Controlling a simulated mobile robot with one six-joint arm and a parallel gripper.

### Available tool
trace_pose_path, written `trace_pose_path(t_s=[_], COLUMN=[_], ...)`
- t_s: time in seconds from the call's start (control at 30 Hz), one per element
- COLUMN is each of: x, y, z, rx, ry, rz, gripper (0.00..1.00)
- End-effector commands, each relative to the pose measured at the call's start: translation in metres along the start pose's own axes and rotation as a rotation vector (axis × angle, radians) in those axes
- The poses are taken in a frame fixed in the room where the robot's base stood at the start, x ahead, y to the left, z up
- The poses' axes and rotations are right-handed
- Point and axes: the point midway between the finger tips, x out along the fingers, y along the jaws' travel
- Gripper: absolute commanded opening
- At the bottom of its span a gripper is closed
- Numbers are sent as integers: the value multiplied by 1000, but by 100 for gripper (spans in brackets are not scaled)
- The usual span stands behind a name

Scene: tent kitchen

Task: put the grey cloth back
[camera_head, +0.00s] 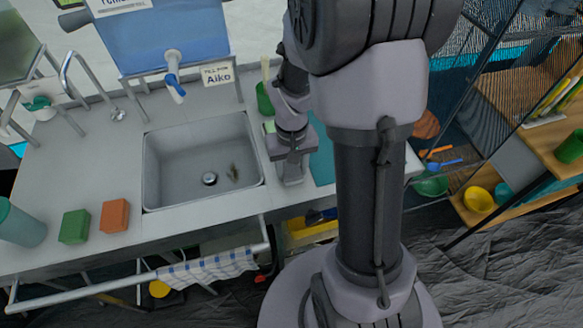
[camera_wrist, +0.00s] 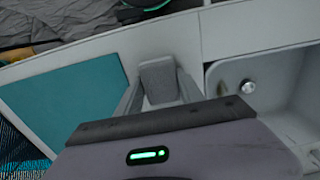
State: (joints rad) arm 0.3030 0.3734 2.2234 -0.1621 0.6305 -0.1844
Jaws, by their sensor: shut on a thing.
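My gripper (camera_wrist: 160,88) points down over the counter between the sink and a teal mat. It is shut on a grey piece, taken as the grey cloth (camera_wrist: 159,78), which shows as a compact grey block between the fingers in the wrist view. In the head view my gripper (camera_head: 291,172) is just right of the sink, and the grey piece blends with the fingers. Whether it touches the counter, I cannot tell.
The sink (camera_head: 160,176) is left of my gripper, the teal mat (camera_head: 322,155) right. A green cup (camera_head: 265,98) stands behind. Green (camera_head: 75,226) and orange (camera_head: 115,215) blocks lie at left. A checked cloth (camera_head: 208,267) hangs on the front rail.

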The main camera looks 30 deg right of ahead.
Motion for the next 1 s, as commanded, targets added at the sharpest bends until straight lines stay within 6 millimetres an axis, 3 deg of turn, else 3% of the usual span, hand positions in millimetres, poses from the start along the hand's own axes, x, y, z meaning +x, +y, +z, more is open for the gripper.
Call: trace_pose_path(t_s=[0.07, 0.1, 0.17, 0.53, 0.8, 1.0], x=[4, 3, 2, -6, -82, -117], y=[0, 0, 0, 0, 0, 0], z=[0, 0, 0, 0, -1, 0], rx=[0, 0, 0, 0, 1, 0], ry=[0, -1, -1, 0, 3, 2], rz=[0, 0, 0, 0, 0, 0], gripper=[0, 52, 64, 66, 66, 66])
